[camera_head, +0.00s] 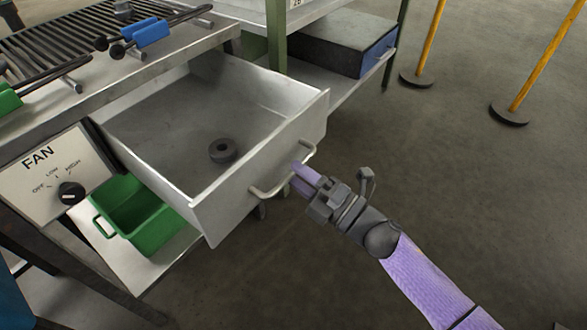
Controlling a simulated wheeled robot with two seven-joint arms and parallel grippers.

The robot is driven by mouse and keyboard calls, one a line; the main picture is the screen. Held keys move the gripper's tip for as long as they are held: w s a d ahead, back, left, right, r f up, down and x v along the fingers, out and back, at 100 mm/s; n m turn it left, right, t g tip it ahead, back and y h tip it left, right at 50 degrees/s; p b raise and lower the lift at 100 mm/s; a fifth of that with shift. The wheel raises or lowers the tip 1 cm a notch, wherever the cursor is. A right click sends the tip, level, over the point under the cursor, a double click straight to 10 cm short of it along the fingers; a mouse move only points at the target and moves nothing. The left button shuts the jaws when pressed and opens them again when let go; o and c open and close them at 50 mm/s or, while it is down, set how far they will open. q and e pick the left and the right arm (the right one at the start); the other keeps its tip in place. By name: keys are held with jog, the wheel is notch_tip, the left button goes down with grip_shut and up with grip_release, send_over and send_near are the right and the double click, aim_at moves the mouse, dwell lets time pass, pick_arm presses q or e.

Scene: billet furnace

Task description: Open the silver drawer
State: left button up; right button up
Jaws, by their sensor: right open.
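The silver drawer (262,152) is pulled well out of the workbench. Its inside shows, with a dark ring-shaped part (223,150) lying on its floor. Its bar handle (284,183) is on the front panel. My right gripper (302,177) is at the handle, with its purple fingers beside the bar near the handle's upper right end. The jaws are open; whether the bar lies between them is hard to tell. My left gripper is not in view.
A fan panel with a knob (71,193) is left of the drawer. A green bin (140,213) stands on the shelf below. A dark box (342,44) sits on a shelf behind. Yellow posts (428,40) stand on the floor at upper right. Floor at right is clear.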

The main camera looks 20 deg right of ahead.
jog(key=p+v, duration=0.1)
jog(key=v, duration=0.7)
jog(key=shift+s+d, duration=0.1)
